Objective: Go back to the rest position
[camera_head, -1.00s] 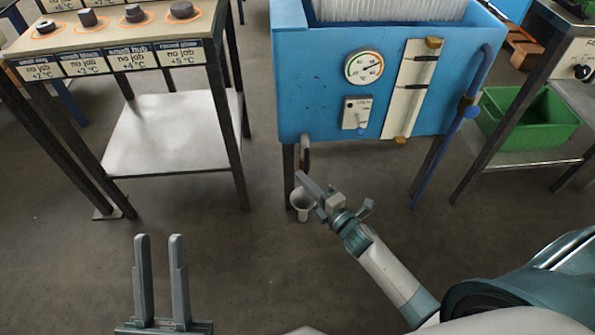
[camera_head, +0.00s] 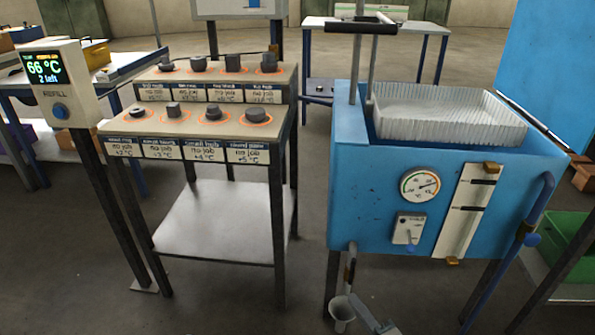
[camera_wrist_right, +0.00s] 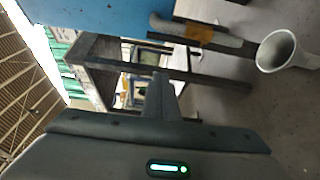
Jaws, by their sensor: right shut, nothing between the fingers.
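My right gripper (camera_head: 368,316) shows only in part at the bottom edge of the head view, low in front of the blue tank and next to the grey funnel. In the right wrist view its fingers (camera_wrist_right: 160,95) are together, with nothing between them. My left gripper is not in view.
The blue tank (camera_head: 370,210) holds a white ribbed basket (camera_head: 445,118) and carries a gauge (camera_head: 420,185). A grey funnel (camera_head: 342,308) hangs below it. Left stand a two-tier rack (camera_head: 210,85) with dark parts and a display post (camera_head: 65,85). A green bin (camera_head: 570,240) stands right.

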